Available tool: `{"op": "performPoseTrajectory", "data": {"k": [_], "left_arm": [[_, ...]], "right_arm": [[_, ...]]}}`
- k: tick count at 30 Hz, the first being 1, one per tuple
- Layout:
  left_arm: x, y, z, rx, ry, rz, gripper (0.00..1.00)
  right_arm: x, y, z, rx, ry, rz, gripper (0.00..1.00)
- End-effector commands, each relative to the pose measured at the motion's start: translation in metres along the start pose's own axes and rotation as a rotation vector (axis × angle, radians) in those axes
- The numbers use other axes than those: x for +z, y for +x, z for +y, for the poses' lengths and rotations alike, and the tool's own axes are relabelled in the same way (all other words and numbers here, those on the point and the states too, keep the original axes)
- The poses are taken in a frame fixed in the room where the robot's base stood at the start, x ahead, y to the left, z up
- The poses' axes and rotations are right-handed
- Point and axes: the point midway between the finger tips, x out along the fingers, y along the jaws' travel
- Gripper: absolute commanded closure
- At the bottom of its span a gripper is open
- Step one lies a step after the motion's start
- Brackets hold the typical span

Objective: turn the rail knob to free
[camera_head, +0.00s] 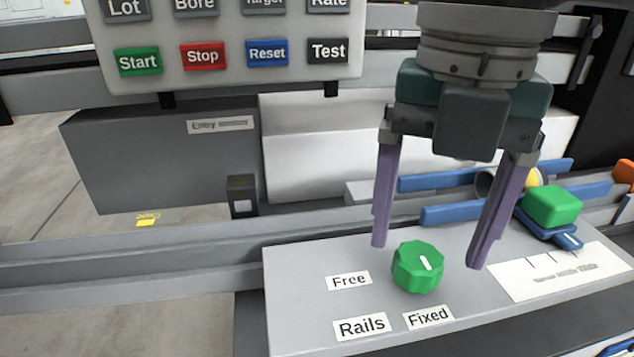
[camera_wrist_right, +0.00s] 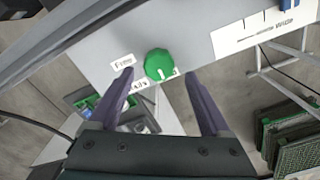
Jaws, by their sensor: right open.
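The green rail knob (camera_head: 417,268) stands on a grey sloped panel (camera_head: 300,260). Its white mark slants down and right, away from the "Free" label (camera_head: 349,281) and toward the "Fixed" label (camera_head: 429,317). My right gripper (camera_head: 427,256) is open, its purple fingers pointing down. In the head view one finger is left of the knob and the other right, both apart from it. The knob also shows in the right wrist view (camera_wrist_right: 159,65), between the fingertips (camera_wrist_right: 159,73), with its mark at the lower edge. My left gripper is out of view.
A button panel (camera_head: 235,75) hangs at the upper left. Blue rails (camera_head: 470,180) lie behind the knob. A green-topped slider (camera_head: 552,206) and a scale plate (camera_head: 560,272) are to the right. A "Rails" label (camera_head: 361,326) is in front.

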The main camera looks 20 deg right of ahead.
Motion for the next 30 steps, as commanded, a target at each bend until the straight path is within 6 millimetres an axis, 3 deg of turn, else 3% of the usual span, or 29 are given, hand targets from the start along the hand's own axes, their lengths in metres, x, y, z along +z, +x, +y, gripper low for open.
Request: {"op": "performPoseTrajectory", "data": {"k": [6,15,30], "left_arm": [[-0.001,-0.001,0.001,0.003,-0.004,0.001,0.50],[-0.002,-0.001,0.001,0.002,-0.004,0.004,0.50],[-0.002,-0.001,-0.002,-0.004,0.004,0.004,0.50]], "right_arm": [[0.000,0.022,0.000,0.000,0.001,0.000,0.18],[0.000,0.025,0.000,0.001,0.001,-0.001,0.19],[0.000,0.024,0.000,0.001,0.001,-0.001,0.76]]}}
